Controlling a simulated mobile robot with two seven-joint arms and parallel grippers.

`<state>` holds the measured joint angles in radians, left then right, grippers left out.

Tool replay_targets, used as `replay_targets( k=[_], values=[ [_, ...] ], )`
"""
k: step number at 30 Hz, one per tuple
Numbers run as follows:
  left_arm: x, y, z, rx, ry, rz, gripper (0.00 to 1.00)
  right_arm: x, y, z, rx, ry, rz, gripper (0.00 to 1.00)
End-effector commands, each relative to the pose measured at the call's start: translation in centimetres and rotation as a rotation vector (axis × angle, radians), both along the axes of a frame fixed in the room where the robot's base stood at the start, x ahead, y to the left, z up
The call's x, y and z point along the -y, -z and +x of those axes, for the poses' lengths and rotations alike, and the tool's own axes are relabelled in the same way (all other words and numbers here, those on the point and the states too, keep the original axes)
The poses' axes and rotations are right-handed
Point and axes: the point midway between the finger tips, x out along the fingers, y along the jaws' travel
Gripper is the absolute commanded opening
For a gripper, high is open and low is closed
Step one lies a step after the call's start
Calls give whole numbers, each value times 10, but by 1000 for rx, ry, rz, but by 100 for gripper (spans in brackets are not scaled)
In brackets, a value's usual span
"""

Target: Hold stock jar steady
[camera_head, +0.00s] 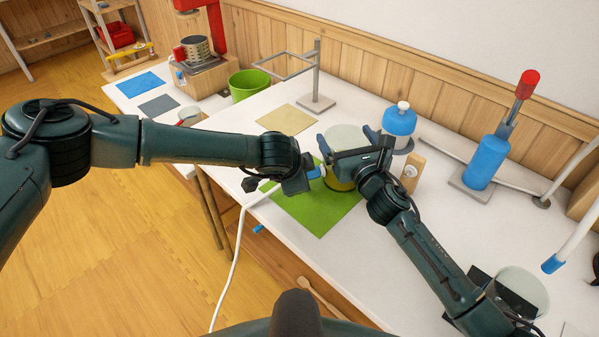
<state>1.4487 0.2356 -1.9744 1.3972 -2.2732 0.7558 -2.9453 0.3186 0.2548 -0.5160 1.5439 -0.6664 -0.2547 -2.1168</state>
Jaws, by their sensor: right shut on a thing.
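The stock jar appears to be the pale-topped jar (345,139) with yellowish-olive contents, upright by the green mat (318,213). My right gripper (347,143) is shut on its upper part, with a finger on either side; its hand hides much of the jar's front. My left gripper (283,184) is at the jar's left side, beside a small blue part (316,173), perhaps the tap. Whether it grips that part is hidden by its own hand.
A white hose (239,240) hangs from near my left gripper over the table edge. A blue jar (399,122) stands behind right, and a blue cylinder (485,162) farther right. A metal stand (317,100), green bucket (249,84) and beige mat (286,120) lie behind.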

Motion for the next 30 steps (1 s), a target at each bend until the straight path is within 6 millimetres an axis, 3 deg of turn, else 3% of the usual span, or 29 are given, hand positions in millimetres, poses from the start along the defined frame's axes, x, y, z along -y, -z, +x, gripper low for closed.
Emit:
replay_targets(
  k=[1,2,10,30],
  values=[
    [3,-1,-1,2,6,-7,0,-3,0,-1,-1,-8,3,44],
    [4,-2,-1,2,6,-7,29,-4,0,-1,-1,-8,4,44],
    [2,-1,0,1,5,-4,51,-3,0,-1,-1,-6,4,44],
    [1,-1,-1,0,3,-3,55,-1,0,-1,-1,-3,2,44]
  ],
)
